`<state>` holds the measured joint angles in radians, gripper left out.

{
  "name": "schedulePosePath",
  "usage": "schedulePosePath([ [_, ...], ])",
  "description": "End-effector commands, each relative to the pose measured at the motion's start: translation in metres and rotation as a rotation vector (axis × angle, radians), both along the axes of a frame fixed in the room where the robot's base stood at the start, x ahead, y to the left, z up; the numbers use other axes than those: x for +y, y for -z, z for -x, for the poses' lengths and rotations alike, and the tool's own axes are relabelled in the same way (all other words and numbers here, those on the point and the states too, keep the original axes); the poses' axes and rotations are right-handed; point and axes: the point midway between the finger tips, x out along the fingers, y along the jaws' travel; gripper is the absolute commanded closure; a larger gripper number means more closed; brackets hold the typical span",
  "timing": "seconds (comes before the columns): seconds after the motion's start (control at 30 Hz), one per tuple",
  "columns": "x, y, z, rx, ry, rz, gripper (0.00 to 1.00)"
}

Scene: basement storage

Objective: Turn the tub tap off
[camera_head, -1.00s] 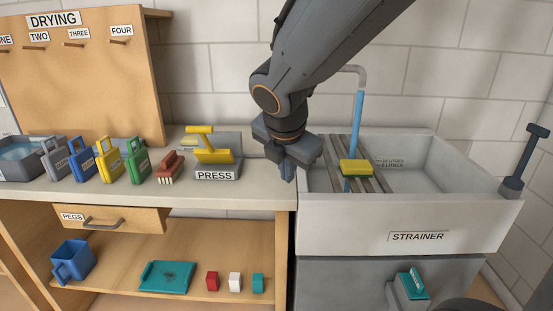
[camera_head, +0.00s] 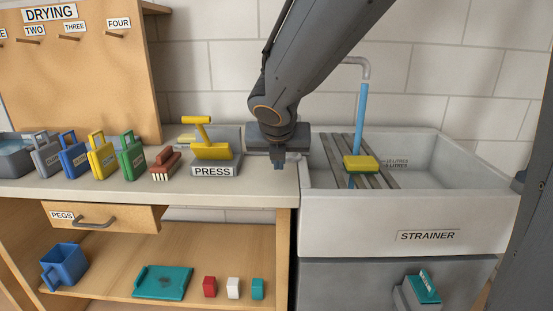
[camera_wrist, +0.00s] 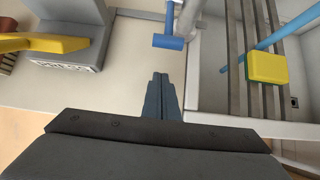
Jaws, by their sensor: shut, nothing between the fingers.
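The tub tap's grey spout (camera_head: 358,66) rises behind the tub (camera_head: 345,222). A blue stream of water (camera_head: 361,105) runs down from it past a yellow sponge (camera_head: 361,165). In the wrist view, a blue tap handle (camera_wrist: 168,42) sits beside a grey pipe at the tub's left edge. In the head view, my arm hides the handle. My gripper (camera_head: 279,164) is shut and empty, pointing down over the counter just left of the tub. In the wrist view, the fingertips (camera_wrist: 160,76) are below the handle, with a gap between them.
The slatted strainer (camera_wrist: 256,75) crosses the tub under the sponge. Bare counter (camera_wrist: 130,85) lies between press and tub.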

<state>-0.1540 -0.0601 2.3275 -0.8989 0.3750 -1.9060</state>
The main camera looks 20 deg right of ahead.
Motion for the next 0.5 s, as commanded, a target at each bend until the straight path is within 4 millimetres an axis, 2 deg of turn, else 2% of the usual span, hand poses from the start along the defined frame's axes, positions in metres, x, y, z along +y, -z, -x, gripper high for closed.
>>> schedulePosePath([
  [0.1, -0.003, -0.021, -0.009, -0.002, 0.002, -0.001, 1.0],
  [0.2, -0.005, -0.029, -0.014, -0.002, 0.001, 0.0, 1.0],
  [0.5, -0.006, -0.036, -0.019, 0.0, 0.0, 0.0, 1.0],
])
